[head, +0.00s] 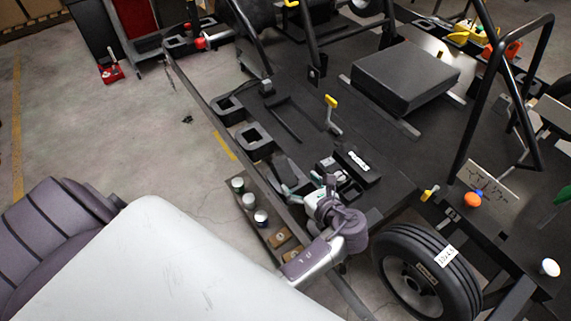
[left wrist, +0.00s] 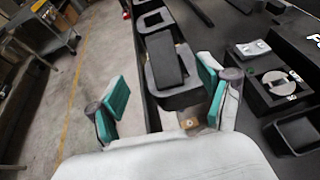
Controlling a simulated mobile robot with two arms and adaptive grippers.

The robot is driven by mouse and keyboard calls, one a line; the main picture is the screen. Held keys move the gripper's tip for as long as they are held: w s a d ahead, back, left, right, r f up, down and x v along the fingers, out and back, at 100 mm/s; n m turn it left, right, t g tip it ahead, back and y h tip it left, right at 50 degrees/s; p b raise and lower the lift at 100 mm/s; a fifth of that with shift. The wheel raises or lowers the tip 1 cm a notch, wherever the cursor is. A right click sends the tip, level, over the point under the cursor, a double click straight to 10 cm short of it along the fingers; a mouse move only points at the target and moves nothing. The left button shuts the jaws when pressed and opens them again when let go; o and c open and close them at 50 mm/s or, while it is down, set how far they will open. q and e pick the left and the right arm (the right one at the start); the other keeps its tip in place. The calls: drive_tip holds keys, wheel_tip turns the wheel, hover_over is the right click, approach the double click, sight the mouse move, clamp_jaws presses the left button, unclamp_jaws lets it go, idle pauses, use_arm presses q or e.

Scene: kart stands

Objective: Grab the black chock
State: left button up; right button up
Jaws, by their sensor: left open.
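The black chock (left wrist: 165,60) is a dark slab in the left wrist view. It sits in a square black holder (left wrist: 182,99) on the kart stand. In the head view the chock (head: 288,174) shows just beyond my left gripper (head: 308,190), partly hard to tell from its dark holder. My left gripper is open and empty, with its teal pads spread. In the left wrist view the gripper (left wrist: 161,92) has one finger on each side of the line to the chock, which lies ahead of the fingertips, apart from them. My right gripper is not in view.
Empty square black holders (head: 254,140) line the stand's edge beyond the chock. Small cups (head: 249,201) stand on a side rail. A black box (head: 357,165) lies to the right, and a tyre (head: 428,272) is at the lower right. Open floor lies left.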

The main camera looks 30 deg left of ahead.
sight(281, 168)
use_arm(q)
drive_tip(key=b+x, duration=0.1)
drive_tip(key=x, duration=0.1)
drive_tip(key=b+x, duration=0.3)
drive_tip(key=x, duration=0.2)
drive_tip(key=shift+s+f+b, duration=0.3)
drive_tip(key=shift+f, duration=0.05)
drive_tip(key=shift+w+a+f+b, duration=0.1)
drive_tip(key=shift+w+a+b, duration=0.25)
drive_tip(key=shift+a, duration=0.1)
drive_tip(key=w+a+f+b, duration=0.1)
drive_tip(key=b, duration=0.2)
drive_tip(key=w+a+f+b, duration=0.1)
drive_tip(key=a+f+b, duration=0.1)
drive_tip(key=b, duration=0.1)
drive_tip(key=shift+f, duration=0.1)
drive_tip(key=shift+w+a+b, duration=0.15)
drive_tip(key=shift+a+b, duration=0.15)
drive_tip(key=shift+b, duration=0.05)
drive_tip(key=shift+c, duration=0.3)
drive_tip(key=c, duration=1.2)
drive_tip(key=shift+c, duration=0.2)
drive_tip(key=shift+r, duration=0.2)
